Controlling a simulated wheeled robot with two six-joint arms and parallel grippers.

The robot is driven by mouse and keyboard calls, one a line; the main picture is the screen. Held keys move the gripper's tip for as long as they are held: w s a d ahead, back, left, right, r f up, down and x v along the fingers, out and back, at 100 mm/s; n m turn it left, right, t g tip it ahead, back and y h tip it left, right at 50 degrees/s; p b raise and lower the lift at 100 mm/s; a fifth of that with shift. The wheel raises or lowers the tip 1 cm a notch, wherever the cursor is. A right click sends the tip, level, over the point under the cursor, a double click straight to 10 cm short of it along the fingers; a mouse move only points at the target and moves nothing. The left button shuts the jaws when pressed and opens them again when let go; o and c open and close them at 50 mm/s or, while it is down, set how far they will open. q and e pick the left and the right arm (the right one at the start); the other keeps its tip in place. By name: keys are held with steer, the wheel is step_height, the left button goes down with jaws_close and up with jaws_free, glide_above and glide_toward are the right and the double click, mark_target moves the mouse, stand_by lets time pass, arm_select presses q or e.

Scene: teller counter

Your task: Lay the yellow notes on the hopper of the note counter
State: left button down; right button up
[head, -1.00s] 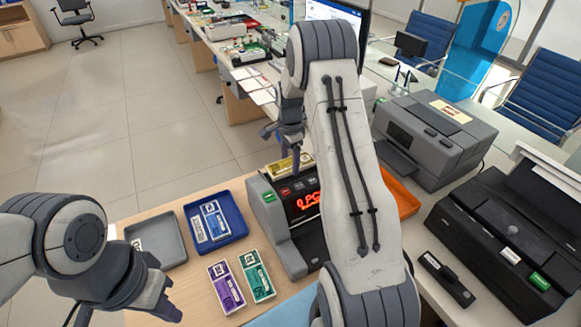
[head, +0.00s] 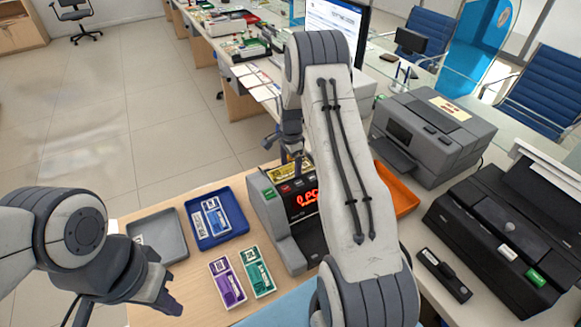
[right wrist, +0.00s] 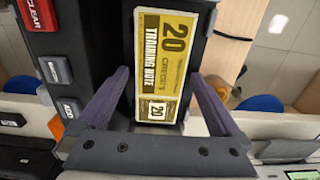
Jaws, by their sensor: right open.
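The yellow notes (head: 288,172) lie on the hopper at the top of the note counter (head: 270,215). In the right wrist view the yellow notes (right wrist: 165,60) lie flat on the dark hopper surface (right wrist: 108,45). My right gripper (head: 297,158) is just above them, partly hidden behind my own arm. In the right wrist view its two fingers (right wrist: 160,98) are spread wide, one on each side of the notes, with gaps between. My left gripper (head: 170,295) is low at the left, away from the counter; its opening is unclear.
A grey tray (head: 172,245) and a blue tray (head: 232,232) holding blue notes stand left of the counter. Purple notes (head: 227,282) and green notes (head: 258,272) lie in front of them. An orange tray (head: 405,200) and a grey printer (head: 440,130) are to the right.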

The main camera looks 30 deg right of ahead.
mark_target(290, 170)
steer(key=shift+r, duration=0.3)
step_height(290, 170, up, 12)
steer(key=b, duration=0.3)
steer(key=s+a+r+n, duration=0.2)
steer(key=s+a+n, duration=0.2)
steer(key=a, duration=0.4)
steer(key=s+a+r+n, duration=0.2)
steer(key=s+a+n, duration=0.15)
steer(key=a, duration=0.45)
steer(key=s+a+r+n, duration=0.2)
steer(key=s+a+n, duration=0.25)
steer(key=a, duration=0.35)
steer(key=s+a+n, duration=0.3)
steer(key=s+n, duration=0.4)
steer(key=s, duration=0.3)
steer(key=s+a+n+y, duration=0.1)
steer(key=s+a+n, duration=0.3)
steer(key=s+n, duration=0.3)
steer(key=s, duration=0.3)
steer(key=shift+f, duration=0.3)
